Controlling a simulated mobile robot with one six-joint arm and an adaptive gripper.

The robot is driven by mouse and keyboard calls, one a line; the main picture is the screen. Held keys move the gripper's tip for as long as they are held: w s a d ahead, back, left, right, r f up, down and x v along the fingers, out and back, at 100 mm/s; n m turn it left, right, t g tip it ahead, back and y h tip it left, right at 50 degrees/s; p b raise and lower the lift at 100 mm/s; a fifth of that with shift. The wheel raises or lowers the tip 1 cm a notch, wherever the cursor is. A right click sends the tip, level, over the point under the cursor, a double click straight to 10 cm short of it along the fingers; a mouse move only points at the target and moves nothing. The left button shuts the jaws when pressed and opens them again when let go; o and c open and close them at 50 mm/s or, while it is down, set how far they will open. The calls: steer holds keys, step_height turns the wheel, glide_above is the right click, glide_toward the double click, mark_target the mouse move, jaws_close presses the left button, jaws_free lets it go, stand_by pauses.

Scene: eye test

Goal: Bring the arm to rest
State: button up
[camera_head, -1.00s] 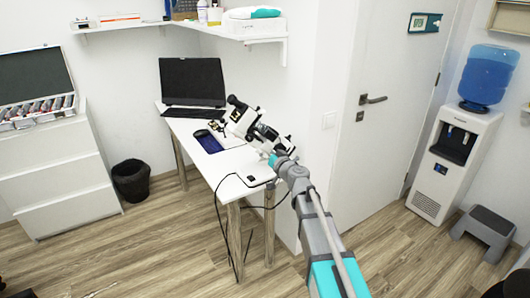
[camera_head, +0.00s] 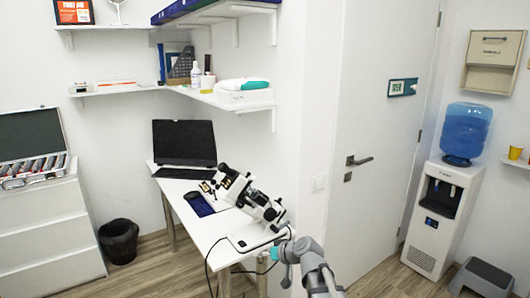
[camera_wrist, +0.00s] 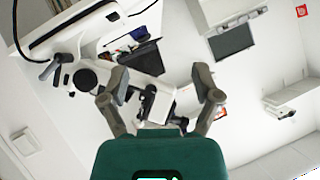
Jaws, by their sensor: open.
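My gripper (camera_wrist: 160,92) shows in the wrist view with its two grey fingers spread apart. Nothing is held between them. A white and black optical instrument shows behind and between the fingers in the wrist view, apart from them as far as I can tell. In the head view my grey and teal arm (camera_head: 312,268) rises from the bottom edge near the front right corner of the white table (camera_head: 213,232). The gripper's fingers cannot be made out there. The optical instrument (camera_head: 246,195) stands on that table, beyond the arm's end.
A black laptop (camera_head: 184,142) is at the table's far end. A white shelf (camera_head: 215,101) hangs above. A door (camera_head: 362,120) and water dispenser (camera_head: 437,215) are at the right. A black bin (camera_head: 118,242) and white drawers (camera_head: 45,240) stand left. Some floor is clear.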

steer(key=s+d+f+m+g+h+p, duration=0.3)
steer(key=s+d+m+g+h+p, duration=0.2)
steer(key=s+d, duration=1.2)
steer(key=s+g+h, duration=0.1)
steer(key=g+h, duration=0.1)
steer(key=h, duration=0.2)
steer(key=shift+s, duration=0.4)
